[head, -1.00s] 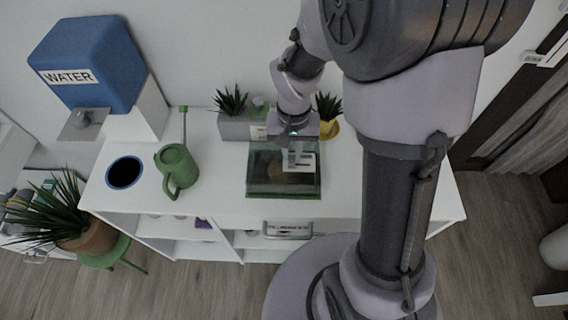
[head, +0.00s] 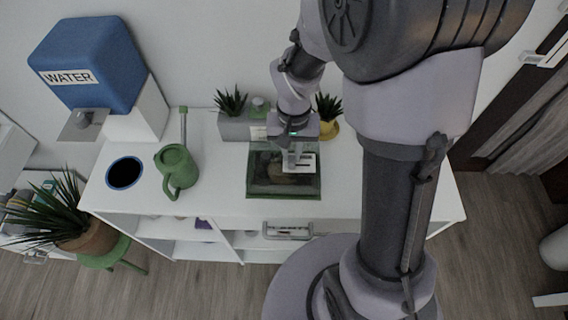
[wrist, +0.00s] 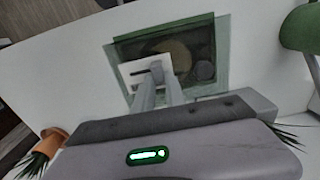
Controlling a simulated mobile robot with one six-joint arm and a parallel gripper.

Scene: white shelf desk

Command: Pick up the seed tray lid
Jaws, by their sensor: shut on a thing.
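The seed tray lid (head: 262,182) is a see-through, green-tinted rectangular cover on the white desk top, over the seed tray. It also shows in the wrist view (wrist: 205,50), with dark and round pale shapes visible through it. A white plate (head: 311,163) with a small dark grip lies at the lid's right side in the head view. My gripper (head: 298,164) reaches down onto this part, and its two fingers (wrist: 157,82) are shut on the lid there. I cannot tell whether the lid is clear of the tray. The fingertips partly hide the grip.
A green watering can (head: 176,168) and a dark round opening (head: 125,173) are to the left. A grey planter (head: 236,127) and a yellow pot (head: 329,130) stand behind. A blue water tank (head: 88,62) is at the back left. The desk right of the tray looks clear.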

